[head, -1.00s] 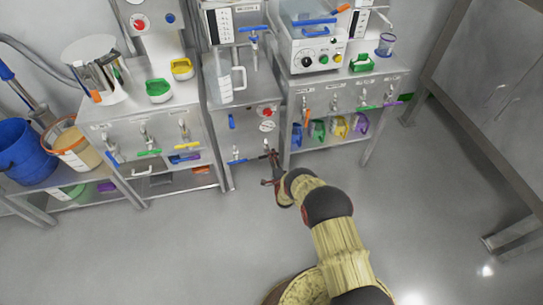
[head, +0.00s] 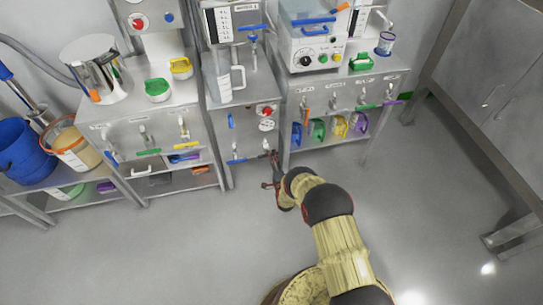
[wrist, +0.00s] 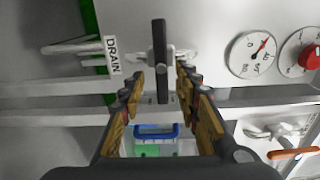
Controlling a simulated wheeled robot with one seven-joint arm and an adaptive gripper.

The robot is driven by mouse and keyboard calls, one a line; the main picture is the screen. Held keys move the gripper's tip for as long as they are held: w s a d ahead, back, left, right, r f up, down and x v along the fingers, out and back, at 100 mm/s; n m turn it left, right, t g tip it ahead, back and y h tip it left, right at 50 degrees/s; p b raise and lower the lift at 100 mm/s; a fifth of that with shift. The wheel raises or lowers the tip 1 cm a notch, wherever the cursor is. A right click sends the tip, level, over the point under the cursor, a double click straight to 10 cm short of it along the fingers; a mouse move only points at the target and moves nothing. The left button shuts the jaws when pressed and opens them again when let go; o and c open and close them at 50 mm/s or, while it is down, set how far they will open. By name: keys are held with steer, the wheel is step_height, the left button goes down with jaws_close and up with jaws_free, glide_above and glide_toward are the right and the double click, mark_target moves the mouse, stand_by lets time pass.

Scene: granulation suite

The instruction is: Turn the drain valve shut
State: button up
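The drain valve's dark lever handle (wrist: 161,60) stands upright in the wrist view, beside the white DRAIN label (wrist: 112,55). My gripper (wrist: 160,74) is open, one finger on each side of the lever. The lever's lower end lies between the fingers in the picture, with a gap visible on both sides; contact cannot be seen. In the head view my gripper (head: 272,168) is at the lower front of the middle cabinet and largely hides this valve.
A pressure gauge (wrist: 252,54) and a red knob (wrist: 310,58) are right of the valve in the wrist view. An orange-handled valve (wrist: 292,153) is at lower right. A blue-handled valve (head: 237,161) is left of my gripper in the head view. The floor in front is clear.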

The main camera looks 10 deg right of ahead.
steer(key=s, duration=1)
